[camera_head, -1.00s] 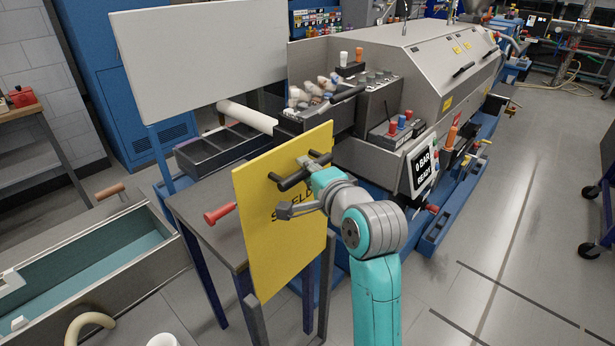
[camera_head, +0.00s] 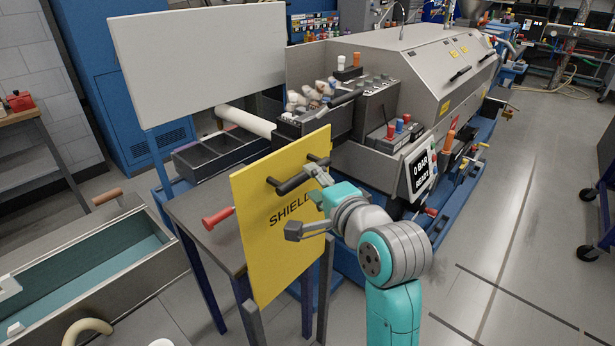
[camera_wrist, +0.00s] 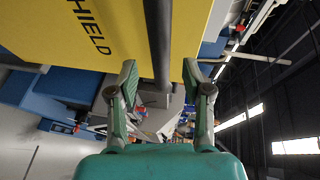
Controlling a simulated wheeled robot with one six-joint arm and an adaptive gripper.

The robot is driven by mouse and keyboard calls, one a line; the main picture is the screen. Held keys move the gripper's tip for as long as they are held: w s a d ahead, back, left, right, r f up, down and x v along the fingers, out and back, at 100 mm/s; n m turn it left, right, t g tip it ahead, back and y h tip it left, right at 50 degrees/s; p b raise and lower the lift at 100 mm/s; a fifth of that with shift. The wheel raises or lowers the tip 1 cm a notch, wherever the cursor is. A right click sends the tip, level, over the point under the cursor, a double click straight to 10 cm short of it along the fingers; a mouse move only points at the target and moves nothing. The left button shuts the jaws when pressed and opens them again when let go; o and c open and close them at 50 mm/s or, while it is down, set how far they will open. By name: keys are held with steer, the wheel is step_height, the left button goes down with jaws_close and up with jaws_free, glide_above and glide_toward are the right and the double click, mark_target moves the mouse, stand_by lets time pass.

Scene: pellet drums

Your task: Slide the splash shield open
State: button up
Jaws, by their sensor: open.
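The splash shield (camera_head: 280,235) is a yellow upright panel marked "SHIELD", standing in front of the machine. A black bar handle (camera_head: 292,183) stands off its face near the top. My gripper (camera_head: 306,201) is in front of the panel at the handle's right part, and its fingers are spread apart. In the wrist view, my gripper (camera_wrist: 160,74) has one finger on each side of the dark handle bar (camera_wrist: 158,40), with gaps visible beside the bar. The yellow shield (camera_wrist: 105,25) fills the top left there. My gripper partly covers the lettering in the head view.
A grey bench (camera_head: 205,245) with a red-handled tool (camera_head: 217,217) stands left of the shield. A long tank (camera_head: 75,285) lies further left. A white panel (camera_head: 205,60) stands behind. The machine's display (camera_head: 421,170) is to the right. Open floor lies at the right.

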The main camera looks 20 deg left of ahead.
steer(key=v, duration=0.7)
steer(key=shift+s+d, duration=0.1)
steer(key=s+d+f+n+t+h, duration=0.1)
steer(key=s+d+f+h, duration=0.1)
steer(key=s+d+f, duration=0.5)
steer(key=s+d+f+t+h, duration=0.1)
steer(key=d+f+h, duration=0.2)
steer(key=d+f, duration=0.55)
steer(key=s+d+f+n+t+h, duration=0.1)
steer(key=s+d+f+h, duration=0.3)
steer(key=f, duration=0.7)
steer(key=s+d+f+n, duration=0.1)
steer(key=s+d+f, duration=0.15)
steer(key=s, duration=0.45)
steer(key=s+d+f+n, duration=0.15)
steer(key=s+d, duration=0.25)
steer(key=s, duration=0.4)
steer(key=s+d+r+n+h, duration=0.1)
steer(key=s+n, duration=0.1)
steer(key=s, duration=0.5)
steer(key=s+d+r+n+h, duration=0.1)
steer(key=s+d, duration=0.1)
steer(key=s, duration=0.4)
steer(key=shift+s+r+n, duration=0.25)
steer(key=shift+s+n, duration=0.1)
